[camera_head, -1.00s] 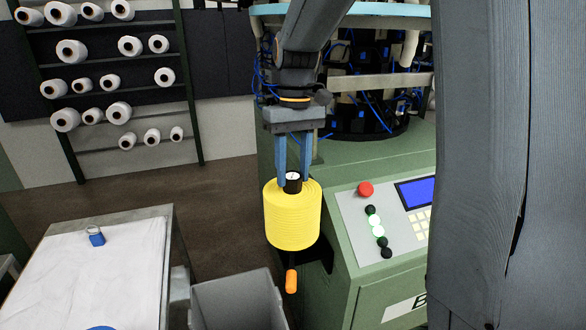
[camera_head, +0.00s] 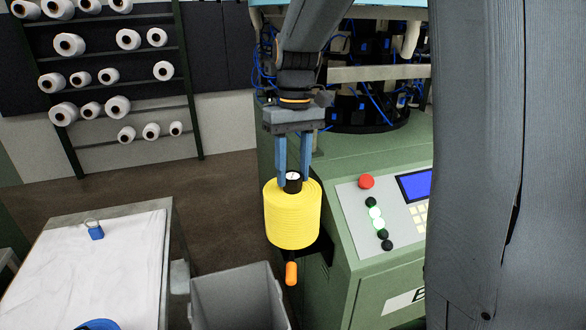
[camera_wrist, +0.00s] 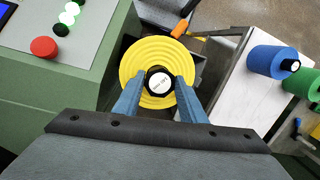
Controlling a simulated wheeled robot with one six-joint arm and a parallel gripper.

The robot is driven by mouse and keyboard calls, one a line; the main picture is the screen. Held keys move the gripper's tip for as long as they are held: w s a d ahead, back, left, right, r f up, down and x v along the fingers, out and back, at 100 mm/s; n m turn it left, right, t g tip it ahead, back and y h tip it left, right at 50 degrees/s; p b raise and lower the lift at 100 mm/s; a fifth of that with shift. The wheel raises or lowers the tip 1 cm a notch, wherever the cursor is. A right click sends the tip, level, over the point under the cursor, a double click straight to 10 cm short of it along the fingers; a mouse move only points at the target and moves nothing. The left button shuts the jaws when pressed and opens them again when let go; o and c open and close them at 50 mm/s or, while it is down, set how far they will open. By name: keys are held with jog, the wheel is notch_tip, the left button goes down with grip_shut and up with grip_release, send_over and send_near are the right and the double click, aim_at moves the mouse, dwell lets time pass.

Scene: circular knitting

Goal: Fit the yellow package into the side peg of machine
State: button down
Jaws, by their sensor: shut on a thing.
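The yellow package (camera_head: 292,215) is a ribbed cylinder around a black core, hanging upright from my gripper (camera_head: 293,178). My gripper's two blue fingers are shut on the black core at its top. In the wrist view, the package (camera_wrist: 132,75) shows as yellow rings between the fingers (camera_wrist: 159,85). A dark rod with an orange tip (camera_head: 291,273), likely the side peg, shows just below the package at the side of the green machine (camera_head: 385,160). In the wrist view the orange tip (camera_wrist: 179,28) lies beyond the package edge. The package is apart from or overlapping the rod; I cannot tell which.
A grey bin (camera_head: 235,300) stands below, left of the machine. A white-topped table (camera_head: 100,265) is at left, with blue (camera_wrist: 272,61) and green (camera_wrist: 300,82) packages. The control panel with red button (camera_head: 366,181) is right of the package. A spool rack (camera_head: 110,95) stands behind.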

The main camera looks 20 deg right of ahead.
jog(key=shift+f, duration=0.5)
jog(key=c, duration=1)
grip_release()
jog(key=shift+c, duration=0.2)
jog(key=shift+r, duration=0.1)
jog(key=r+b, duration=0.1)
jog(key=r, duration=0.4)
jog(key=w+r+b, duration=0.1)
jog(key=r, duration=0.1)
jog(key=shift+d+r+b, duration=0.3)
jog(key=shift+b, duration=0.05)
jog(key=shift+s, duration=0.15)
